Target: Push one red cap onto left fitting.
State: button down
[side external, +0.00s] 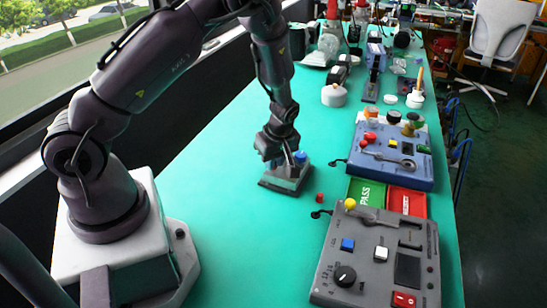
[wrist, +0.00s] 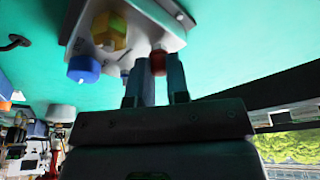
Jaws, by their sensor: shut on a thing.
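The valve positioner (side external: 284,182) is a grey box on the green table, with a blue part (side external: 300,157) on it. In the wrist view the positioner (wrist: 165,40) fills the top middle, with a yellow part (wrist: 112,30) and a blue part (wrist: 83,68). My gripper (wrist: 160,75) is shut on a red cap (wrist: 158,63), held between its fingertips right at the positioner. I cannot tell whether the cap touches a fitting. In the side view my gripper (side external: 283,158) is over the positioner and hides the held cap. Another red cap (side external: 319,198) stands on the table.
A green PASS tray (side external: 366,193) and a red tray (side external: 407,201) lie to the right, between a blue control box (side external: 390,160) and a grey control box (side external: 375,260). The table left of and in front of the positioner is clear.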

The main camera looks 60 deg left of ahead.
aim_at(280, 178)
jog(key=c, duration=1)
grip_release()
jog(key=v, duration=1.3)
jog(key=s+d+r+m+t+h, duration=0.1)
jog(key=s+d+r+m+t, duration=0.1)
jog(key=s+r+m, duration=0.3)
jog(key=s+d+r+m+t+h, duration=0.1)
jog(key=s+d+r+m+t, duration=0.1)
jog(key=s+d+r+m, duration=0.2)
jog(key=s+d+r+m+t+h, duration=0.1)
jog(key=s+d+r+m, duration=0.2)
jog(key=s+r+m, duration=0.4)
jog(key=shift+d+r+m+t, duration=0.2)
jog(key=shift+r+m, duration=0.15)
jog(key=shift+m, duration=0.35)
jog(key=shift+d+r+m+t, duration=0.2)
jog(key=shift+r+m, duration=0.1)
jog(key=shift+m, duration=0.4)
